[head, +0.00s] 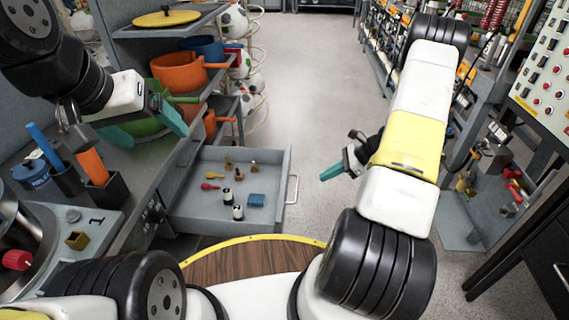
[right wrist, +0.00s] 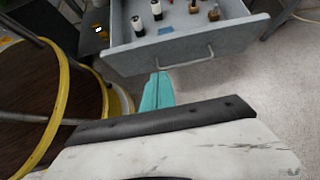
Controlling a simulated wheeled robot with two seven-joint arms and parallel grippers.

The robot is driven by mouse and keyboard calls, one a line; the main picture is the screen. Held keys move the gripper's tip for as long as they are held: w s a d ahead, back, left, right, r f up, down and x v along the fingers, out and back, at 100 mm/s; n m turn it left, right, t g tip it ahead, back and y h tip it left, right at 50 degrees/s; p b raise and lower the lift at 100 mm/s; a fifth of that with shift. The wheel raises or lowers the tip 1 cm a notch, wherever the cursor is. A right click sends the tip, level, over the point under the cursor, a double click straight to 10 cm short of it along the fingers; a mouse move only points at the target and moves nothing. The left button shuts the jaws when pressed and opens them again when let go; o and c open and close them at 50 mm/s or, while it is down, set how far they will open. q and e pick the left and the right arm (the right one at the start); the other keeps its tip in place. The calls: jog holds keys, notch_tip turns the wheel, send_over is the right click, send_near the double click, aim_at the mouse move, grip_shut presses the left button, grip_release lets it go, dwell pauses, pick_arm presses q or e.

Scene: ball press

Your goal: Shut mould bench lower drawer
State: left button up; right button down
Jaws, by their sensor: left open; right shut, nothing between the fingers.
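The grey lower drawer (head: 225,204) of the mould bench (head: 140,185) is pulled out, with several small parts inside and a bar handle (head: 292,189) on its front. The right wrist view shows the drawer front (right wrist: 190,50) and its handle (right wrist: 193,58) just beyond my fingers. My right gripper (head: 330,174) has teal fingers, shut and empty, a short way right of the handle in the head view. The shut fingers (right wrist: 159,75) look close to the drawer front; I cannot tell if they touch. My left gripper (head: 165,120) is open and empty over the bench, near a green bowl.
An orange pot (head: 178,72) and other pans stand on the shelves behind the bench. Tool cups (head: 105,190) stand on the bench top. The floor (head: 310,95) right of the drawer is clear. A yellow-rimmed round wooden surface (head: 250,260) lies in front of the drawer.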

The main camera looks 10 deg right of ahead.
jog(key=x, duration=0.4)
jog(key=r+x, duration=0.1)
jog(key=x, duration=0.3)
jog(key=a+x, duration=0.1)
jog(key=x, duration=0.3)
jog(key=shift+w+a+r, duration=0.15)
jog(key=shift+w+a, duration=0.2)
jog(key=shift+a, duration=0.4)
jog(key=w+a, duration=0.3)
jog(key=a, duration=0.9)
jog(key=w+a, duration=0.4)
jog(key=a, duration=0.9)
jog(key=w+a, duration=0.3)
jog(key=a, duration=0.9)
jog(key=shift+w+a, duration=0.3)
jog(key=shift+a+r, duration=0.1)
jog(key=shift+r, duration=0.05)
